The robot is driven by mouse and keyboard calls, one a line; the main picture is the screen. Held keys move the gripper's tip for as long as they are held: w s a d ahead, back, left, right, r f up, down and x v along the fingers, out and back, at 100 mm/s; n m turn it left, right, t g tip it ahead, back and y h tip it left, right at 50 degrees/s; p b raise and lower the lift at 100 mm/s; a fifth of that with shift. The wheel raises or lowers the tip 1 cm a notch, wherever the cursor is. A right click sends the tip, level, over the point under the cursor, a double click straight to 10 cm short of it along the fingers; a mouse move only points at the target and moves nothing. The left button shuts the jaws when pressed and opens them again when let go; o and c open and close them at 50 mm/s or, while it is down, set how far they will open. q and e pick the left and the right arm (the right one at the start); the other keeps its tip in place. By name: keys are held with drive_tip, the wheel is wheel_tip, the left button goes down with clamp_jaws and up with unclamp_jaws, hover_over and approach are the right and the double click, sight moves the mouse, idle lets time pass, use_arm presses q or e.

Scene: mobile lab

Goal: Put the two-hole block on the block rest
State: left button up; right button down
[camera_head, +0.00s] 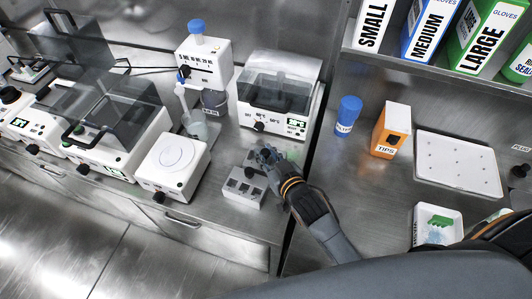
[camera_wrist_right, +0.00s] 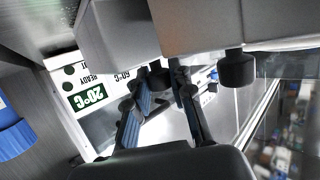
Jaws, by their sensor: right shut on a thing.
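My right gripper (camera_head: 265,156) reaches in over the bench in front of the white heater with the clear lid. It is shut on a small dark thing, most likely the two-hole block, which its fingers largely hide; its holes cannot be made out. In the right wrist view the fingers (camera_wrist_right: 163,98) point up the picture and a dark piece sits at their tips. Just in front of the gripper stands a light grey box (camera_head: 240,200) with several dark square openings on top, perhaps the block rest. My left gripper is not in view.
Behind the gripper is the heater (camera_head: 285,121), its green display also showing in the wrist view (camera_wrist_right: 90,97). A white plate device (camera_head: 172,165) stands to the left. A blue-capped bottle (camera_head: 346,115) and an orange tips box (camera_head: 390,130) stand to the right.

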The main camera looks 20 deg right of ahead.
drive_tip(key=shift+r, duration=0.1)
drive_tip(key=c, duration=1.6)
unclamp_jaws()
drive_tip(key=shift+f, duration=0.2)
drive_tip(key=o, duration=0.4)
drive_tip(key=shift+o, duration=0.2)
drive_tip(key=shift+r, duration=0.1)
